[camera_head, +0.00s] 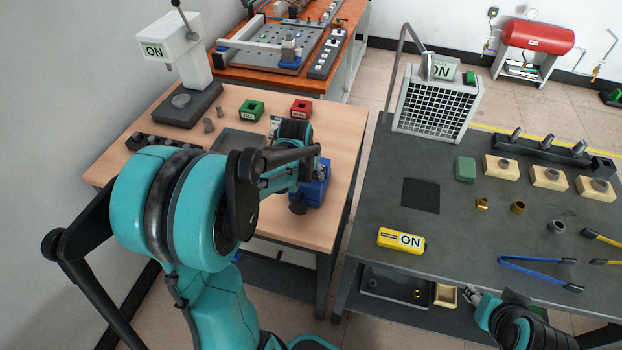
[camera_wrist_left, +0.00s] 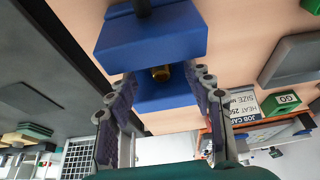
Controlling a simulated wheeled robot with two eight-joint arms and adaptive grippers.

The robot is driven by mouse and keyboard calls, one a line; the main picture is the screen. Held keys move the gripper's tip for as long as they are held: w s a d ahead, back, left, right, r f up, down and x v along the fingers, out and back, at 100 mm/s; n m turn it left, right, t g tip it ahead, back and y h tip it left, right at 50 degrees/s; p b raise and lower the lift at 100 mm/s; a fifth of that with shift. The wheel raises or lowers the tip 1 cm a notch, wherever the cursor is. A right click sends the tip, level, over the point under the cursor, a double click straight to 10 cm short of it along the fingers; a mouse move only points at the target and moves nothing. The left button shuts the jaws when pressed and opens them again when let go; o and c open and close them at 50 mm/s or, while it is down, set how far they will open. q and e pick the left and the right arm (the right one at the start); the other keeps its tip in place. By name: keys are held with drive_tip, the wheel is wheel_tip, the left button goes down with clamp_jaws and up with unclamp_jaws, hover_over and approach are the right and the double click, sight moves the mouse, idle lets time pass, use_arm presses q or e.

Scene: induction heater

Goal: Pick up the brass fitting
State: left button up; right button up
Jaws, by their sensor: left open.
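A brass fitting (camera_wrist_left: 161,73) sits in the blue vise (camera_wrist_left: 150,42) in the left wrist view, between the vise's blue blocks. My left gripper (camera_wrist_left: 163,103) is open and empty, with one finger on each side of the line toward the fitting. In the head view the left gripper (camera_head: 319,172) is at the blue vise (camera_head: 312,192) on the wooden table, and my arm hides the fitting there. Two other brass pieces, a smaller one (camera_head: 482,204) and a larger one (camera_head: 519,207), stand on the dark table. My right gripper (camera_head: 474,294) is at that table's front edge.
The wooden table (camera_head: 235,98) also holds a green block (camera_head: 252,110), a red block (camera_head: 301,109) and a white press (camera_head: 180,55). A gap separates the tables.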

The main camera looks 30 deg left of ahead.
sight(310, 174)
use_arm(q)
drive_tip(key=b+x, duration=0.1)
drive_tip(key=x, duration=0.3)
drive_tip(key=shift+w+a, duration=0.1)
drive_tip(key=shift+w, duration=0.1)
drive_tip(key=shift+r, duration=0.1)
clamp_jaws()
drive_tip(key=shift+r, duration=0.15)
